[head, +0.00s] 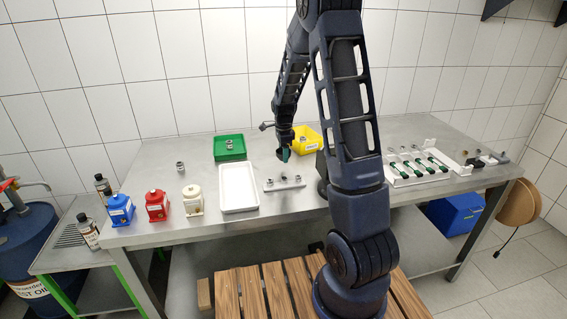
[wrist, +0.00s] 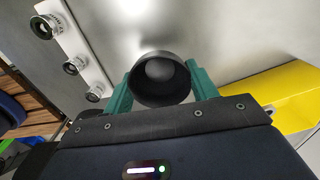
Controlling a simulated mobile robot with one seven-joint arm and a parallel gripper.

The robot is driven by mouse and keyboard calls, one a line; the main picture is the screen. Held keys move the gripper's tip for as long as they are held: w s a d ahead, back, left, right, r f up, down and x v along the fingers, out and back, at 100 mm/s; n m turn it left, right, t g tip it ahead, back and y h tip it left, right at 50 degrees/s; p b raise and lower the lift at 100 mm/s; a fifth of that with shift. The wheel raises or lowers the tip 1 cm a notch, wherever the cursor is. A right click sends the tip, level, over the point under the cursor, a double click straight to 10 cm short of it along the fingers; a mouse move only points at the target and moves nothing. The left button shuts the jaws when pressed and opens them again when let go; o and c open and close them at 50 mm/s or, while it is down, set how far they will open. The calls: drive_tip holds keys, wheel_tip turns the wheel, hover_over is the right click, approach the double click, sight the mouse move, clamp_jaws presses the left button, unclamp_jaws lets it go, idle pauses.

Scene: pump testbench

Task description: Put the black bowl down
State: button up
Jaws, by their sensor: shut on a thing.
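The black bowl (wrist: 150,98) is round with a dark rim and hollow inside, and its open side faces the wrist camera. My gripper (wrist: 162,80) is shut on it, with one green finger on each side. In the head view my gripper (head: 284,154) is over the back middle of the grey table (head: 330,208), between the yellow bin and the fittings rack. The bowl is too small and dark to make out clearly in the head view. I cannot tell the gap between the bowl and the table.
A yellow bin (head: 307,139) stands close on the right, also in the wrist view (wrist: 285,95). A rack with metal fittings (head: 283,184) is in front. A green bin (head: 229,147) and a white tray (head: 239,187) stand left. Bare table lies between green bin and gripper.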

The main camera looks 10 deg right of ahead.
sight(284, 169)
drive_tip(key=shift+f, duration=2.3)
drive_tip(key=shift+f, duration=0.1)
drive_tip(key=o, duration=1)
